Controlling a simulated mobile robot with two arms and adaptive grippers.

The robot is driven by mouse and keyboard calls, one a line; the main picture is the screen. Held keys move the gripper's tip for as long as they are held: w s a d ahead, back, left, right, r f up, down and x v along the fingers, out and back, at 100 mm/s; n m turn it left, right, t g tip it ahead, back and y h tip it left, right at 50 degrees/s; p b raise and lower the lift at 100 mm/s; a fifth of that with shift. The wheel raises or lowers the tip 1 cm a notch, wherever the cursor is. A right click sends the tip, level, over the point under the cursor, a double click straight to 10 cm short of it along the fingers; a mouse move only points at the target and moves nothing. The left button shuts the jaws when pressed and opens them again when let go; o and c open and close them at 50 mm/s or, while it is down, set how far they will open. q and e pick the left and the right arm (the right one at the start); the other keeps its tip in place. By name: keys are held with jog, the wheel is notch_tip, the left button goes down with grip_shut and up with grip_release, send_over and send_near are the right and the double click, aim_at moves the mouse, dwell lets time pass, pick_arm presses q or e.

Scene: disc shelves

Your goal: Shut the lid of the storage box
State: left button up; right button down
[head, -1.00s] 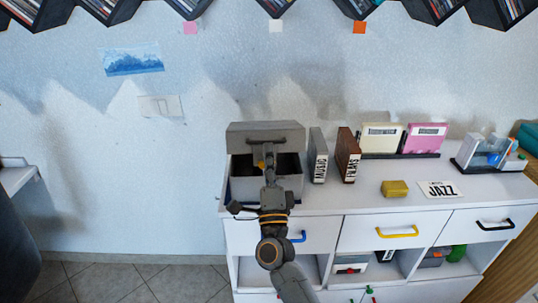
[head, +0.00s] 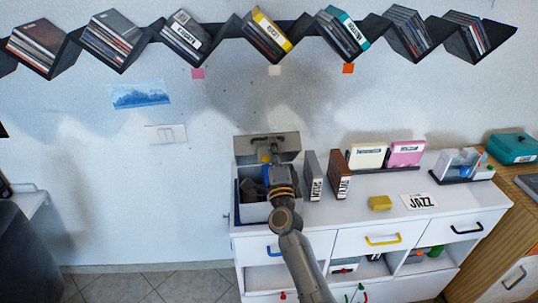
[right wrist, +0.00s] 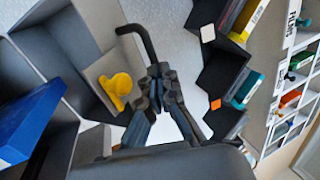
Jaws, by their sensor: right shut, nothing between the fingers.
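The storage box (head: 254,214) is a grey open-topped box on the left end of the white cabinet. Its grey lid (head: 288,144) stands raised at the back, with a dark handle along it. My right gripper (head: 266,160) is shut and empty, in front of the lid, above the box's opening; my arm hides part of the box. In the right wrist view, the shut fingers (right wrist: 160,76) are beside the dark bent handle (right wrist: 143,38) and a yellow knob (right wrist: 117,88) on a grey panel. Whether they touch the lid I cannot tell. My left gripper is out of view.
Dark and brown cases (head: 336,175) stand close to the box's right. A yellow block (head: 380,203) and a JAZZ card (head: 419,201) lie further right on the cabinet top (head: 400,185). Zigzag disc shelves (head: 226,32) hang on the wall above. Something blue (right wrist: 24,122) shows in the wrist view.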

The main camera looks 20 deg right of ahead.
jog(key=shift+w+d+r, duration=0.15)
jog(key=shift+w+r, duration=0.75)
jog(key=shift+w, duration=0.1)
jog(key=w+r+p, duration=0.1)
jog(key=p, duration=0.1)
jog(key=w+r+g+p, duration=0.1)
jog(key=p, duration=0.1)
jog(key=shift+w+d+y+p, duration=0.1)
jog(key=shift+w+y+p, duration=0.15)
jog(key=shift+y+p, duration=0.05)
jog(key=shift+w+d+p, duration=0.15)
jog(key=shift+w+p, duration=0.1)
jog(key=shift+p, duration=0.3)
jog(key=shift+w, duration=0.1)
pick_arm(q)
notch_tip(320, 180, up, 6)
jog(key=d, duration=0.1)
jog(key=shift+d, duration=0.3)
pick_arm(e)
jog(key=shift+w+f+g, duration=0.1)
jog(key=shift+f+g, duration=0.05)
jog(key=shift+g, duration=0.15)
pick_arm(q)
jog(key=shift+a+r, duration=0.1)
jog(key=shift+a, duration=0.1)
